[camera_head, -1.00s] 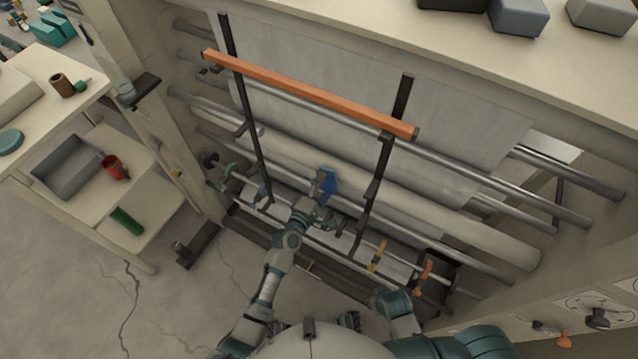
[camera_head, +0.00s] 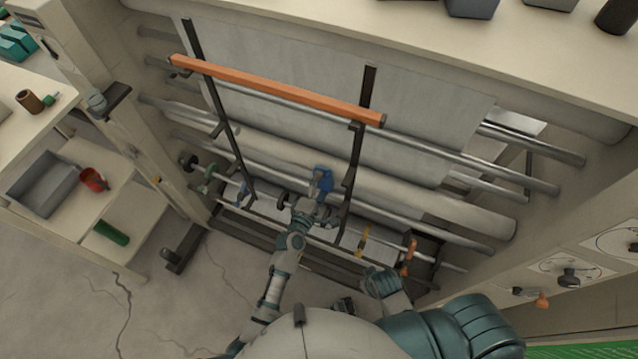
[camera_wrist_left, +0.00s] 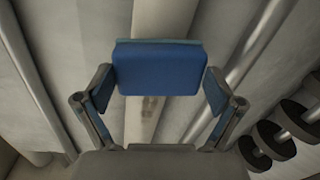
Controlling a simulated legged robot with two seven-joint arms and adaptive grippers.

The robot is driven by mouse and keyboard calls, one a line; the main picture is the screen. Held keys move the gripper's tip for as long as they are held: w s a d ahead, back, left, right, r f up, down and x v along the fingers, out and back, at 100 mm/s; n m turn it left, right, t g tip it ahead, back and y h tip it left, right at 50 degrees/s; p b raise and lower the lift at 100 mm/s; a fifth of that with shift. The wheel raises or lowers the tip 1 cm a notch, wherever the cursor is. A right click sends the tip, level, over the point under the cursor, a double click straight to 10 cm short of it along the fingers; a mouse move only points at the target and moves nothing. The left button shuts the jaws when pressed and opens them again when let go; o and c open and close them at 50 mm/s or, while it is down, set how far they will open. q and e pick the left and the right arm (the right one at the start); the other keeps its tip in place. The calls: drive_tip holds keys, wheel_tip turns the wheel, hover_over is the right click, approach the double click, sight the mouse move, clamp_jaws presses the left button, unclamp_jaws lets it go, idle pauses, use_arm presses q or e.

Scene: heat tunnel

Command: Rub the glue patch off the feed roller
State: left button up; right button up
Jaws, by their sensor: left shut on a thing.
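My left gripper (camera_head: 318,196) reaches into the machine between two dark upright bars and is shut on a blue pad (camera_head: 321,178). In the left wrist view the blue pad (camera_wrist_left: 160,68) is held between the fingers, its broad face towards the camera. Just below it a small brownish patch (camera_wrist_left: 149,104) shows on a pale roller (camera_wrist_left: 143,125), apparently the feed roller. That roller (camera_head: 430,200) runs across the machine behind the pad in the head view. Whether pad and roller touch cannot be told. A dark part at my right arm's end (camera_head: 345,305) looks like my right gripper; its jaws are unclear.
An orange crossbar (camera_head: 280,90) joins the dark uprights, the right one (camera_head: 355,160) close beside my left gripper. Metal rollers lie above and below. An orange handle (camera_head: 408,258) and a yellow one (camera_head: 363,242) are at lower right. A shelf with a grey bin (camera_head: 45,185) stands left.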

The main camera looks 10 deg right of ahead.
use_arm(q)
drive_tip(key=shift+w+a, duration=0.5)
drive_tip(key=shift+a, duration=0.2)
drive_tip(key=shift+w+a, duration=0.5)
drive_tip(key=shift+a, duration=0.2)
drive_tip(key=shift+w+a+b, duration=0.55)
drive_tip(key=shift+w+a, duration=0.15)
drive_tip(key=shift+a, duration=0.2)
drive_tip(key=shift+w+a, duration=0.4)
drive_tip(key=shift+a, duration=0.15)
drive_tip(key=w+a+b, duration=0.2)
drive_tip(key=w+a, duration=0.2)
drive_tip(key=a, duration=0.1)
drive_tip(key=shift+a, duration=0.25)
